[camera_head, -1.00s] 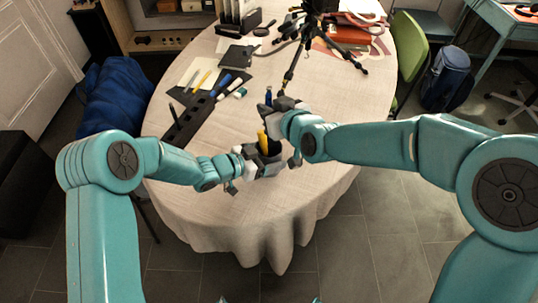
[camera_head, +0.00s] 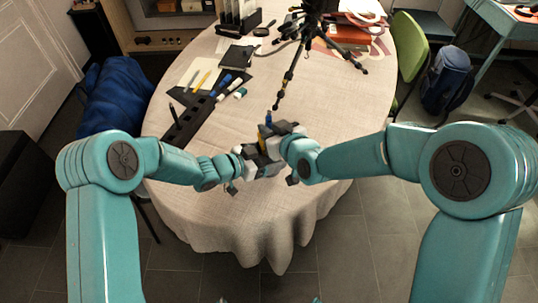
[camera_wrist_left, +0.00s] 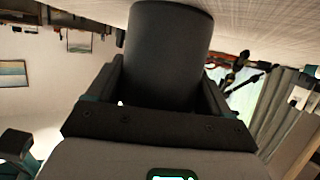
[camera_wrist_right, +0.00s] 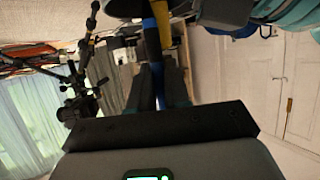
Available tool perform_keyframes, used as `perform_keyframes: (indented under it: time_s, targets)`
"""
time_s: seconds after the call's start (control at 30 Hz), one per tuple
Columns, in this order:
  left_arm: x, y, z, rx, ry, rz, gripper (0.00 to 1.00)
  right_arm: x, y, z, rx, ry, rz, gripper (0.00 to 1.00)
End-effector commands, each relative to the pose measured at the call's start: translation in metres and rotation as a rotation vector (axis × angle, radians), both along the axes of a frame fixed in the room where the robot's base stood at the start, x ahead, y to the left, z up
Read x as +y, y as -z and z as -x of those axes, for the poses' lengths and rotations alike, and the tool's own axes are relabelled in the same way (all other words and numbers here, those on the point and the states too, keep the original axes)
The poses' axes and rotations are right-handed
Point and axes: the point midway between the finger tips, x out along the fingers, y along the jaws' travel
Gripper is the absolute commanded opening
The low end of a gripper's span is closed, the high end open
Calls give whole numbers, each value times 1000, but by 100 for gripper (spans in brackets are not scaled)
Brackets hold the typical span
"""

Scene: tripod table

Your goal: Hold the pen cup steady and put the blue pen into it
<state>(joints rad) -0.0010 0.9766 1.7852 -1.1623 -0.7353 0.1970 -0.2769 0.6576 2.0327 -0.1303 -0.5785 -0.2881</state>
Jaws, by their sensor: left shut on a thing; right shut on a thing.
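The dark pen cup (camera_wrist_left: 168,55) is between the fingers of my left gripper (camera_head: 258,165), shut on it near the table's front edge. In the head view the grippers largely hide the cup. A yellow pen (camera_head: 262,138) stands at the cup; it also shows in the right wrist view (camera_wrist_right: 151,42). My right gripper (camera_head: 280,138) is shut on the blue pen (camera_head: 268,118), over the cup. The blue pen also shows in the right wrist view (camera_wrist_right: 161,20). Its lower end is hidden, so I cannot tell whether it is inside the cup.
A dark pen tray (camera_head: 188,125) lies left of the grippers. Several markers (camera_head: 228,90) lie beyond it. A black tripod (camera_head: 290,75) stands behind the grippers. The right side of the tablecloth (camera_head: 355,105) is clear.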

Motion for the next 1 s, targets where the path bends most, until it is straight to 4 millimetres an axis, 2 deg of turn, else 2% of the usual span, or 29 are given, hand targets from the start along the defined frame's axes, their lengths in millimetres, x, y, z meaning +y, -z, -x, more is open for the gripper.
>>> perform_keyframes:
  time_s: [0.27, 0.3, 0.37, 0.73, 0.87, 1.0]
  targets:
    - [0, -1, 0, -1, 0, 0, 44, 0, 11, 0, 1, 0, 0, 0]
    - [0, -1, 0, -1, 0, 0, 44, 0, 11, 0, 1, 0, 0, 30]
    - [0, -1, 0, -1, 0, 0, 44, 0, 11, 0, 1, 0, 0, 46]
    - [0, -1, 0, -1, 0, 0, 44, -3, 7, 5, 0, 0, 0, 46]
    - [0, -1, 0, -1, 0, 0, 44, -14, -2, 24, -1, 1, 0, 46]
    - [0, -1, 0, -1, 0, 0, 44, -30, -15, 50, -2, 1, -1, 46]
